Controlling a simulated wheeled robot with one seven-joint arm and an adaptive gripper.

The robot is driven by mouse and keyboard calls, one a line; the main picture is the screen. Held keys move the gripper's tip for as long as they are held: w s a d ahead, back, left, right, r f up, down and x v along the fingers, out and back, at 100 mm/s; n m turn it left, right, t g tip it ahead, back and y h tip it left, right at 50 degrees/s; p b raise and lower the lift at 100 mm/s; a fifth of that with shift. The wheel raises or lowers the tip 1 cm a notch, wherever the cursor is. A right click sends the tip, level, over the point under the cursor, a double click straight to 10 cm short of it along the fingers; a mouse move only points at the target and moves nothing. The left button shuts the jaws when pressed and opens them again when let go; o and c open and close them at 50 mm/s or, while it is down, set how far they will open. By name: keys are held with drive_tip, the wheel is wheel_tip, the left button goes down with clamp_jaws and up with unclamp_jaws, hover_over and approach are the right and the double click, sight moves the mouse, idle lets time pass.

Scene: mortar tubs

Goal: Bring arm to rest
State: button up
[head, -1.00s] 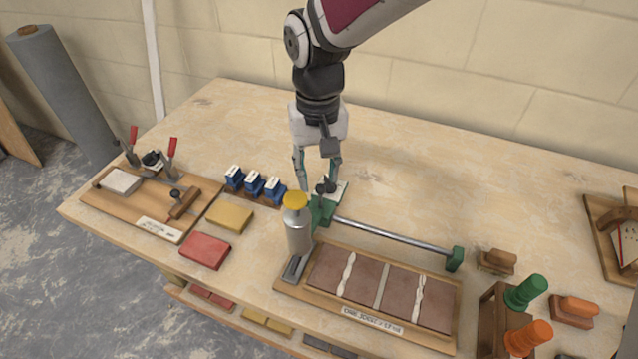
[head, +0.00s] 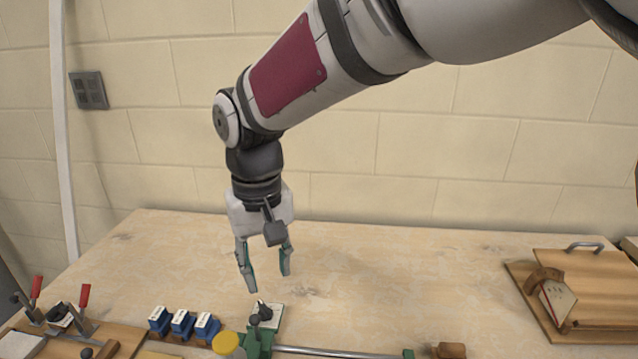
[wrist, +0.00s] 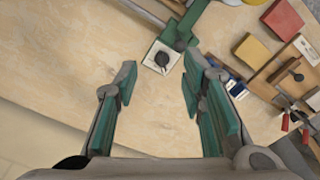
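My gripper (head: 268,283) hangs below my arm, fingers pointing down, above the back part of the wooden workbench (head: 400,268). Its two fingers are spread apart with nothing between them. The wrist view also shows the open gripper (wrist: 155,82), with bare bench top between and beyond the fingertips. A white square plate with a dark knob (head: 263,313) sits below and in front of the gripper, beside a green bracket (head: 258,345). The same plate shows ahead of the fingertips in the wrist view (wrist: 161,58), apart from them.
Several blue blocks (head: 182,324) stand left of the bracket. A yellow-capped bottle (head: 227,343) and a metal rod (head: 335,351) are at the front. A clamp board (head: 118,335) lies left, a wooden board with handle (head: 592,285) right. The back middle bench is clear; a block wall (head: 440,165) stands behind.

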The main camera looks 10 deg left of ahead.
drive_tip(key=s+d+r+m+t, duration=0.15)
drive_tip(key=d+r, duration=0.25)
drive_tip(key=d, duration=0.6)
drive_tip(key=s+d+r+m+t, duration=0.1)
drive_tip(key=s+d+r+m, duration=0.15)
drive_tip(key=d, duration=0.75)
drive_tip(key=s+d+f+m+t, duration=0.1)
drive_tip(key=s+d+m, duration=0.1)
drive_tip(key=s+d, duration=1)
drive_tip(key=shift+d, duration=0.2)
